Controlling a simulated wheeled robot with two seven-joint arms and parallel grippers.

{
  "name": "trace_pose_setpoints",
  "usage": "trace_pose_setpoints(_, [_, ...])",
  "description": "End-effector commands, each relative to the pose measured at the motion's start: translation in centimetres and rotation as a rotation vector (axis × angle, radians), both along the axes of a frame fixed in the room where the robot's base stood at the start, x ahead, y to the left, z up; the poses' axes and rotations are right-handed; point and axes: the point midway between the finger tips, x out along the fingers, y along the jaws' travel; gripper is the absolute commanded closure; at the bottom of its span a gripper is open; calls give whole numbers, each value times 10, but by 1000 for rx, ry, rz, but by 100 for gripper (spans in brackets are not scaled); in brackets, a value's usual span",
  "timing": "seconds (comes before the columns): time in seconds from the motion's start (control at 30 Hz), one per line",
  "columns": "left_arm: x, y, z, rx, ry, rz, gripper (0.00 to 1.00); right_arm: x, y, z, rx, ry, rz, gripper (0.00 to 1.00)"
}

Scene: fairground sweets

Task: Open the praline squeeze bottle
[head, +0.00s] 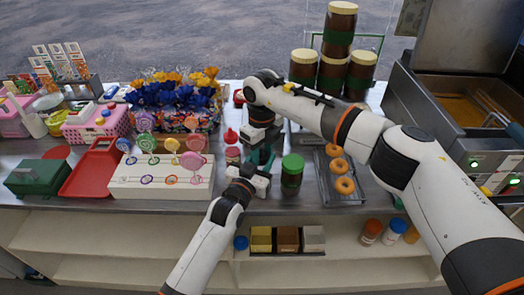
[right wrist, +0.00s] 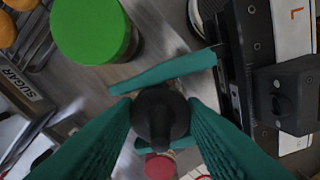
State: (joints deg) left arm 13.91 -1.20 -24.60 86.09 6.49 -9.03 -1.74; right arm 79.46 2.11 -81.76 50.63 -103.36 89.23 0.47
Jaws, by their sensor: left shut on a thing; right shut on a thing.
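The praline squeeze bottle's dark, round top (right wrist: 155,112) sits between the teal fingers of my right gripper (right wrist: 158,125), which is shut on it from above. My left gripper (right wrist: 168,72), with its teal finger and black housing, is shut on the bottle from the side, lower down. The bottle's body is hidden below its top and behind the fingers. In the head view both grippers meet over the counter, the right (head: 262,152) above the left (head: 256,172), and they cover the bottle. I cannot tell whether the top has come loose.
A green-lidded jar (head: 292,170) stands close to the right of the grippers. A red-topped bottle (head: 231,138) stands close on their left. A tray of doughnuts (head: 325,190) lies further right. A white lollipop stand (head: 130,180) is at left. Brown jars (head: 331,75) stand behind.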

Motion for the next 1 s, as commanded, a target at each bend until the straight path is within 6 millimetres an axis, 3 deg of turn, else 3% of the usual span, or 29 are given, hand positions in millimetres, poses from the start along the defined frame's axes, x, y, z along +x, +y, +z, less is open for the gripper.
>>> trace_pose_setpoints(0.03, [-1, 1, -10, 9, 20, 0, 100, -1, 1, -1, 0, 2, 54, 90])
trace_pose_setpoints(0.37, [-1, 1, -9, 9, 19, 0, 100, -1, 2, 0, 0, 4, 501, 90])
trace_pose_setpoints(1.0, [-1, 1, -9, 9, 19, 0, 100, -2, 2, 0, 1, 3, 492, 90])
